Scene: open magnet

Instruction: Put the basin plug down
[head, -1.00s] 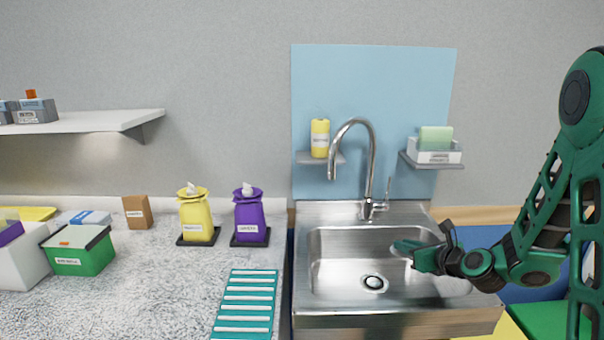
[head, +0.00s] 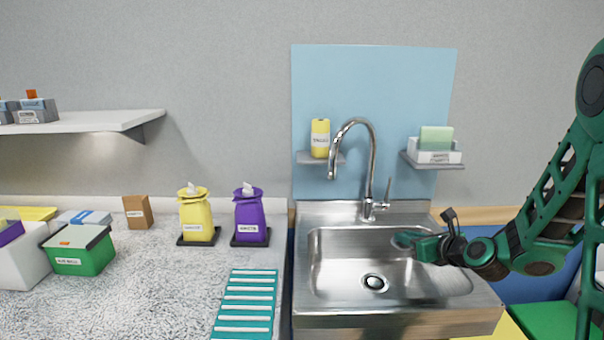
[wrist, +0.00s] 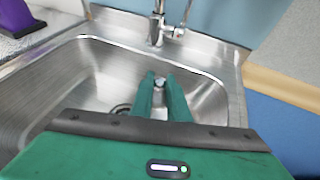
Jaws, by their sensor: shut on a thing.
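My gripper (head: 404,240) is over the right part of the steel sink basin (head: 335,265), with its green fingers pointing left. In the wrist view, the fingers (wrist: 160,88) are shut on a small light-grey thing, the basin plug (wrist: 159,82), at their tips. The fingers hide most of the plug. The round drain (head: 374,282) in the basin floor is open, lower and to the left of the gripper in the head view. It is partly hidden behind my gripper in the wrist view.
The tall curved tap (head: 372,170) stands at the back of the sink. A ribbed teal mat (head: 246,305) lies on the counter left of the sink. Purple (head: 250,218) and yellow (head: 196,215) dispensers stand behind it. The basin floor looks otherwise clear.

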